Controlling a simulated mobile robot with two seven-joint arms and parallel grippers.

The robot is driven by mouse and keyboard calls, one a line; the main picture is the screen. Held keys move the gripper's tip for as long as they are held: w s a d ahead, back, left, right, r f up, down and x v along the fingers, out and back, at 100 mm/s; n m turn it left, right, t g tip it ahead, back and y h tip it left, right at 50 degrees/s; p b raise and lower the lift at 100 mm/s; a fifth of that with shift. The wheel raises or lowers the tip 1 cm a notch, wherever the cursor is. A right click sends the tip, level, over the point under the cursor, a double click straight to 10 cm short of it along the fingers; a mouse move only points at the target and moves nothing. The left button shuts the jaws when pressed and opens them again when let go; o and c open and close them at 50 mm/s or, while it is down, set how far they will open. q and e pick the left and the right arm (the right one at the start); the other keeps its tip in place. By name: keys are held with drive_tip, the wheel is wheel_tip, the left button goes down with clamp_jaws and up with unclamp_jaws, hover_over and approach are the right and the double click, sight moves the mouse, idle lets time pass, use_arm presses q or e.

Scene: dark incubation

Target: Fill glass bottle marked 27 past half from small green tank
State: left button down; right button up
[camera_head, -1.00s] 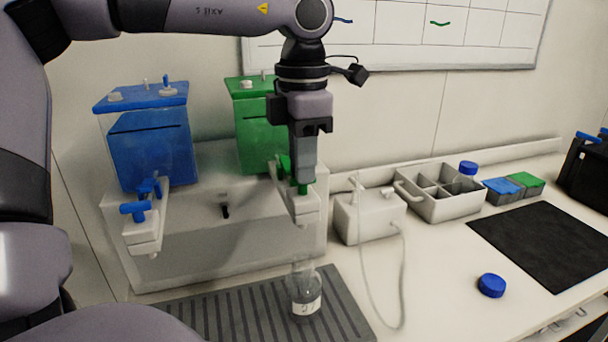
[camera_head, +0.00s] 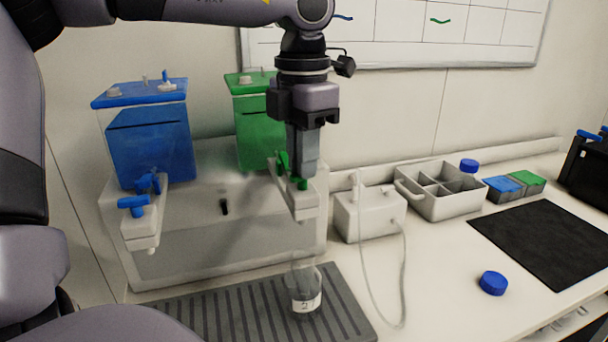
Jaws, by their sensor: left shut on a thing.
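The small green tank (camera_head: 258,130) stands on the white stand, with its tap and green handle (camera_head: 283,163) at the front. My left gripper (camera_head: 303,174) points down at this tap and is shut on the green handle, whose end partly shows at its fingertips. The clear glass bottle (camera_head: 305,283) stands upright on the grey ribbed drip tray (camera_head: 230,311), below the green tap's spout. Its white label bears a mark too small to read surely. I cannot tell the liquid level in it. My right gripper is not in view.
A blue tank (camera_head: 150,145) with its own tap (camera_head: 143,215) stands left of the green one. A white device with a hose (camera_head: 368,215), a divided grey caddy (camera_head: 440,205), a blue cap (camera_head: 492,283) and a black mat (camera_head: 545,245) lie to the right.

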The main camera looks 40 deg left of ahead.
use_arm(q)
drive_tip(key=n+b, duration=0.1)
drive_tip(key=n, duration=0.5)
drive_tip(key=shift+f+n+b, duration=0.1)
drive_tip(key=shift+n+b, duration=0.3)
drive_tip(key=n, duration=0.3)
drive_tip(key=shift+n, duration=0.3)
idle(6.4)
